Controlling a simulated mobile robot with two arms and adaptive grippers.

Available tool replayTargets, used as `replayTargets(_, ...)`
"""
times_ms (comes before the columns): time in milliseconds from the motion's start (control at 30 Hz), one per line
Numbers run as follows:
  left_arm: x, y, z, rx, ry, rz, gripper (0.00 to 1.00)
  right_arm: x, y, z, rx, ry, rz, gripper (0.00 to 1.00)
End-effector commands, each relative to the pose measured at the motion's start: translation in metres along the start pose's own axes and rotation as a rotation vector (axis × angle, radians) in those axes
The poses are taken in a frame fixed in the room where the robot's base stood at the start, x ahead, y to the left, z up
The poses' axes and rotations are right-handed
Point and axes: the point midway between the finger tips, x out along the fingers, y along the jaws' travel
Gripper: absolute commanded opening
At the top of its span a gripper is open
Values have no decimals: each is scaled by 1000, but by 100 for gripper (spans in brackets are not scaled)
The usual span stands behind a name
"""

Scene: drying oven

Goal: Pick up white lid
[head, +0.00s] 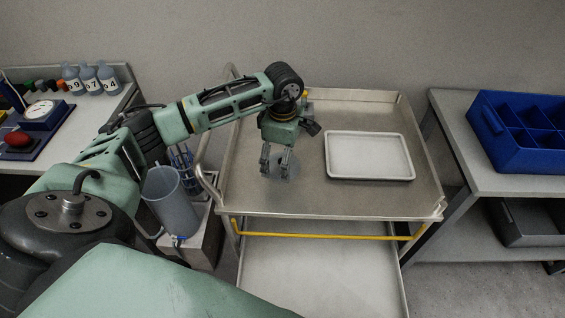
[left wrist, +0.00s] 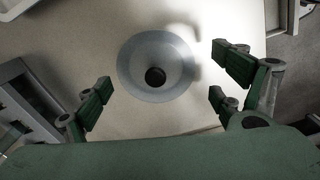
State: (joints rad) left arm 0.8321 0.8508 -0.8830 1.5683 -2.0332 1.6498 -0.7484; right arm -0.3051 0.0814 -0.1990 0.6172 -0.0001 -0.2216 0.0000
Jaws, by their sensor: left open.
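The lid is a pale, round, partly see-through disc with a black knob at its centre. It lies on the metal trolley top, in the upper middle of the left wrist view (left wrist: 135,62), and shows faintly behind the fingers in the head view (head: 292,170). My left gripper (head: 276,172) points down over it. The fingers partly hide the lid in the head view. My right gripper is not in view.
A white tray (head: 370,157) lies on the trolley (head: 320,203), right of the gripper. The trolley has raised rims and a yellow bar (head: 330,235) below its front. A clear container (head: 172,202) stands to the left. A blue bin (head: 520,150) sits on the right bench.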

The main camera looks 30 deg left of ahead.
Motion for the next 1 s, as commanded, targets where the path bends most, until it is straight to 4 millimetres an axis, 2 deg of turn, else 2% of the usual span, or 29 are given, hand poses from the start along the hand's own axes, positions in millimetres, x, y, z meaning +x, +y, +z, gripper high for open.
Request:
replayTargets(167,18,0,0,1,-1,-1,88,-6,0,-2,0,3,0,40)
replayTargets(400,20,0,0,1,-1,2,88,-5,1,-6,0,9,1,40)
replayTargets(733,20,0,0,0,-2,1,60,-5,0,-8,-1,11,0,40)
replayTargets(1000,21,0,0,1,-1,-1,54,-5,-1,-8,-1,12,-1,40)
